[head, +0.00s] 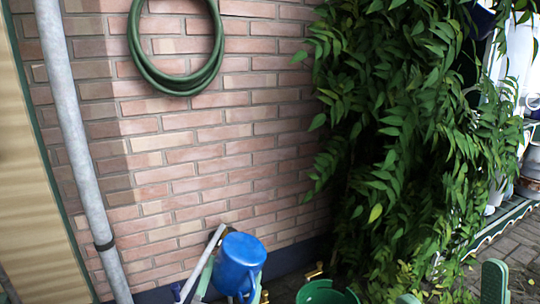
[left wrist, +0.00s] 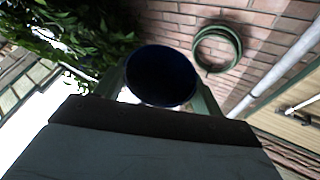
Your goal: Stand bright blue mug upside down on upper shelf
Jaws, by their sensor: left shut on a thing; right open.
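The bright blue mug (head: 238,262) is at the bottom centre of the head view, tilted, with a smooth closed blue end facing up. Its handle appears to be at the lower side. In the left wrist view the mug (left wrist: 160,76) shows a dark round end that looks like its open mouth, between two green fingers. My left gripper (head: 232,279) is shut on the mug and holds it in front of the brick wall. My right gripper (head: 450,291) is open and empty at the bottom right, its green fingers partly cut off. The upper shelf is not recognisable in either view.
A green round container (head: 325,292) stands right of the mug, cut by the frame edge. Leafy vines (head: 385,130) hang at the right. A grey downpipe (head: 75,140) runs down the left. A coiled green hose (head: 178,82) hangs on the brick wall (head: 215,155).

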